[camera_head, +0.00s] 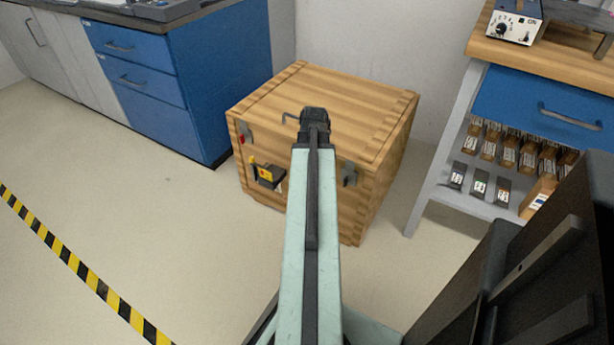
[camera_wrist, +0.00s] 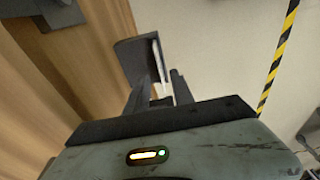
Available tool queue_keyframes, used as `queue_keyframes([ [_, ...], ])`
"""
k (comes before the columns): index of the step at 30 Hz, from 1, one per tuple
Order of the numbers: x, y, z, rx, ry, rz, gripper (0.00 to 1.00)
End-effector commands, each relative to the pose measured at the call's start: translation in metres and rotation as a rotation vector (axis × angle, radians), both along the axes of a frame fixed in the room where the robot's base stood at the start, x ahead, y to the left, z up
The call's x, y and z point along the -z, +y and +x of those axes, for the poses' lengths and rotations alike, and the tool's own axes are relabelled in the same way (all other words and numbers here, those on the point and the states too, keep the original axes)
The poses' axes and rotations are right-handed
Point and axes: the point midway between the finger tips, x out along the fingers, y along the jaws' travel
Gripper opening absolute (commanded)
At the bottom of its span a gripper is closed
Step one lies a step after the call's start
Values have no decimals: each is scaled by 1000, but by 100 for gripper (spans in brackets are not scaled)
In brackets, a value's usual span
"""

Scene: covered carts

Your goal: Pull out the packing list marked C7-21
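The wooden crate (camera_head: 345,105) stands on the floor in the middle of the head view. A small dark holder with a yellow patch (camera_head: 265,173) is on its front face. In the wrist view a dark plate-like holder (camera_wrist: 136,58) stands out from the crate wall, with a thin white edge (camera_wrist: 157,55), probably paper, beside it. My gripper (camera_wrist: 168,85) points at this holder. Its two fingers are apart, with the white edge near the left finger and a gap before the right one. In the head view my arm hides the gripper. No marking C7-21 is readable.
Metal latches (camera_head: 348,174) sit on the crate front. A blue cabinet (camera_head: 150,75) stands left and a workbench (camera_head: 540,65) right, with small boxes (camera_head: 520,150) on its shelf. Yellow-black tape (camera_head: 75,268) crosses the open floor at left.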

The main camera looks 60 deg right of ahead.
Motion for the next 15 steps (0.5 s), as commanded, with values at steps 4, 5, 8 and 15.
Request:
queue_keyframes([
  [4,36,0,4,0,0,0,29],
  [5,41,0,4,-1,0,0,29],
  [8,55,0,7,-1,0,0,29],
  [15,58,0,8,-1,0,0,29],
])
